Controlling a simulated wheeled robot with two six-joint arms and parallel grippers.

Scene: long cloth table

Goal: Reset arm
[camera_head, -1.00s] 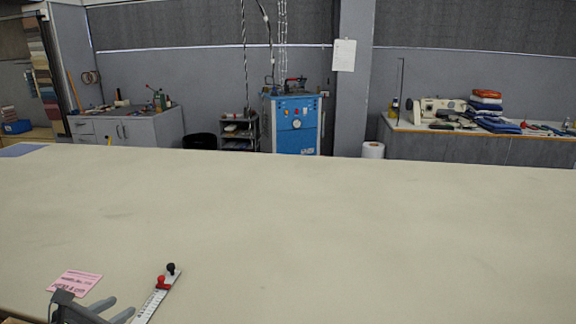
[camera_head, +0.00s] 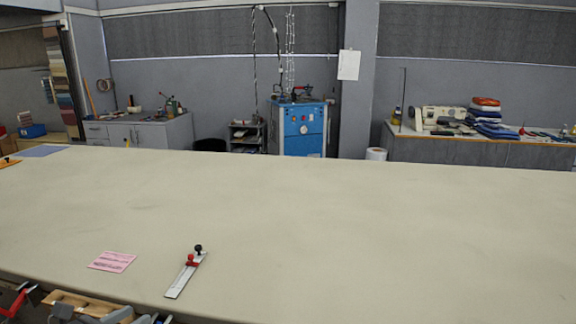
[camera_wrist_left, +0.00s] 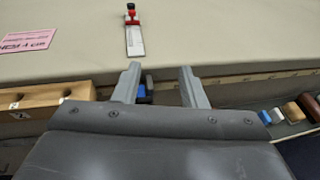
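My left gripper (camera_wrist_left: 166,84) is open and empty in the left wrist view, with a gap between its two grey fingers. It hangs in front of the table's near edge. In the head view it shows low at the bottom left (camera_head: 104,317), partly cut off by the frame. My right gripper is in neither view. A metal ruler with a red and a black knob (camera_head: 186,274) lies flat on the cloth table (camera_head: 330,235), apart from my gripper. The ruler also shows beyond the fingers in the left wrist view (camera_wrist_left: 134,40).
A pink note (camera_head: 112,261) lies left of the ruler. A wooden block with holes (camera_wrist_left: 45,104) and several small items (camera_wrist_left: 290,112) sit below the table edge. The table's middle and right are clear. A blue machine (camera_head: 303,128) stands behind the table.

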